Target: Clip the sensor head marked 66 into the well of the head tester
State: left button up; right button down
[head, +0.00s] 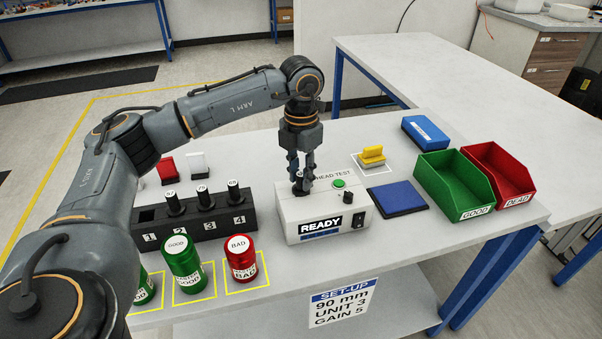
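The head tester (285,213) is a pale box with a READY display, a green button and a black knob. My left gripper (300,170) points down over the left part of its top. A dark round piece (301,188) shows at the fingertips; I cannot tell whether it is a sensor head or the well rim. The fingers hide the well, and their grip is unclear. A black rack (195,228) holds upright black sensor heads at slot 2 (173,204), slot 3 (204,198) and slot 4 (235,193); slot 1 looks empty. Their numbers are too small to read surely. My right gripper is out of view.
A green GOOD cylinder (184,264) and a red BAD cylinder (241,260) stand in front. A blue pad (399,198), yellow block (372,154), blue box (425,132), green bin (450,190) and red bin (505,180) are to the right.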

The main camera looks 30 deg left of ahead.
pick_arm(q)
jog(key=shift+o, duration=1.1)
notch_tip(320, 180, up, 12)
jog(key=shift+s, duration=0.1)
